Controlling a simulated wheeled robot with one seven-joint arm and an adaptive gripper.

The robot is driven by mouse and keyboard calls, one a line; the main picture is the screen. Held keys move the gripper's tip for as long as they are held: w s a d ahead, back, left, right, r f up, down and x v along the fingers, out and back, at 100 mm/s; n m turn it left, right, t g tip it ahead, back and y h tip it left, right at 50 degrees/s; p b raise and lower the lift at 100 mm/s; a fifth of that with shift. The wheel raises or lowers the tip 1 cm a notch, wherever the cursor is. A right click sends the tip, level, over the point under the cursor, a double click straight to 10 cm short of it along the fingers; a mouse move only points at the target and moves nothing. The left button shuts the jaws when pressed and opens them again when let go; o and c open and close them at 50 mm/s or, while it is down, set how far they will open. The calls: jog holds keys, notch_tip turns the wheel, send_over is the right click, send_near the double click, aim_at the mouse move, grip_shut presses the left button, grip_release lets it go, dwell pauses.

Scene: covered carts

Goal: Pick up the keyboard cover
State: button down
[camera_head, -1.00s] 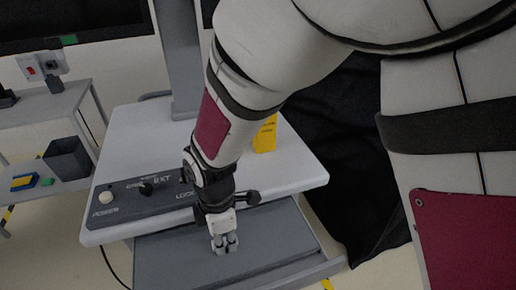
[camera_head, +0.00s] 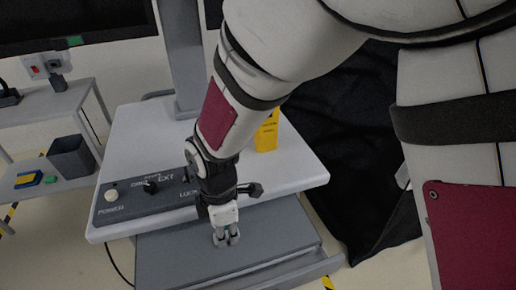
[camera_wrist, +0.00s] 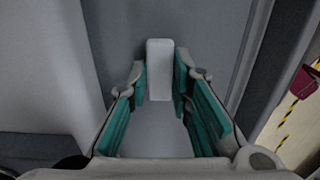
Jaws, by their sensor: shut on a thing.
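The keyboard cover (camera_head: 175,262) is a flat dark grey panel over the pull-out tray at the front of the white cart. It also fills much of the wrist view (camera_wrist: 120,45). A pale upright handle block (camera_wrist: 159,62) stands on it. My gripper (camera_head: 228,240) points down over the middle of the cover. In the wrist view its green-padded fingers (camera_wrist: 160,88) stand on both sides of the handle, shut on it. The cover looks level, and I cannot tell any gap beneath it. My arm hides part of its back edge.
The white cart top (camera_head: 140,130) bears a control panel (camera_head: 130,200) with knobs and a yellow sign (camera_head: 267,132). A grey post rises behind. A side shelf (camera_head: 50,185) holds a dark bin (camera_head: 72,157). Black draped cloth (camera_head: 345,150) hangs at the right.

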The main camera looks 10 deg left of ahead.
aim_at(231, 252)
jog(key=shift+s+d, duration=0.1)
jog(key=shift+s, duration=0.05)
jog(key=shift+s+d, duration=0.35)
jog(key=shift+s, duration=0.25)
jog(key=shift+s+d+p, duration=0.15)
jog(key=shift+s+p, duration=0.1)
jog(key=shift+p, duration=0.1)
jog(key=shift+s+d, duration=0.2)
jog(key=shift+s, duration=0.1)
jog(key=shift+s+d, duration=0.15)
jog(key=shift+s, duration=0.1)
jog(key=shift+r, duration=0.15)
jog(key=shift+r+p, duration=0.35)
jog(key=shift+p, duration=0.1)
notch_tip(231, 252, up, 8)
jog(key=p, duration=0.4)
dwell(2.2)
dwell(0.5)
